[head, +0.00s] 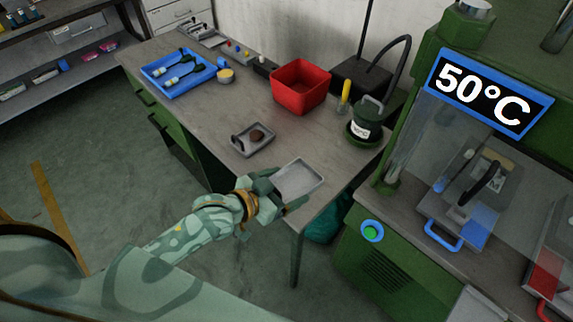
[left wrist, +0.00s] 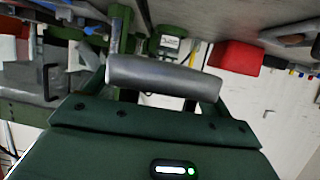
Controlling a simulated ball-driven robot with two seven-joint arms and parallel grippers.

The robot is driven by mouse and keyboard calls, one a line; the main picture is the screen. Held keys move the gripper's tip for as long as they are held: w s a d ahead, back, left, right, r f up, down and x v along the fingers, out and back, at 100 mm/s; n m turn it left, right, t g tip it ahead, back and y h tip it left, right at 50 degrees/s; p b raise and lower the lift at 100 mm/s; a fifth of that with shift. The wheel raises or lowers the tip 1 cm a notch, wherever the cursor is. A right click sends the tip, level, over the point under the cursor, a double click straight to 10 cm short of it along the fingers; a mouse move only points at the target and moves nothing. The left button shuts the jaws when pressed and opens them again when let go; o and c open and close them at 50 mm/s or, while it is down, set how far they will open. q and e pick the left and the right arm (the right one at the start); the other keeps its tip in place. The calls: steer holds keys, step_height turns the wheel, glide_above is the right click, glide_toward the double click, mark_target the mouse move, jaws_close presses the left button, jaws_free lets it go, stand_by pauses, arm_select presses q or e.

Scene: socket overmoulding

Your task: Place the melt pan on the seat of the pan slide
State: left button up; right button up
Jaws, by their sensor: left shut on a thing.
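My left gripper (head: 280,200) is shut on the near end of a shallow, pale grey rectangular pan (head: 299,178), which I take for the melt pan. The pan is held near the front edge of the bench and looks empty. In the left wrist view a rounded grey piece (left wrist: 165,80), likely part of the pan, lies across the front of the gripper. A slide with a blue handle (head: 443,235) sits at the green machine on the right, partly behind a clear guard; its seat cannot be made out clearly. My right gripper is not in view.
A red-handled slide (head: 543,280) is at far right. The machine display reads 50°C.

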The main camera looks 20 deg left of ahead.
arm_select(q)
steer(key=shift+s+d+r, duration=0.25)
steer(key=shift+s+r, duration=0.1)
steer(key=shift+s, duration=0.25)
steer(key=shift+s+f, duration=0.15)
steer(key=shift+f, duration=0.1)
steer(key=shift+s+a+f, duration=0.2)
steer(key=shift+a+f, duration=0.05)
steer(key=shift+f, duration=0.2)
steer(key=w+a+r+n+y, duration=0.2)
steer(key=r+y, duration=0.1)
steer(key=r, duration=0.6)
steer(key=w+a+r+n+t+y, duration=0.1)
steer(key=w+a+r+n+y, duration=0.1)
steer(key=r, duration=0.8)
steer(key=shift+r+n+t+y, duration=0.2)
steer(key=shift+n+t+y, duration=0.1)
steer(key=shift+n+y, duration=0.3)
steer(key=shift+a, duration=0.15)
steer(key=shift+f, duration=0.1)
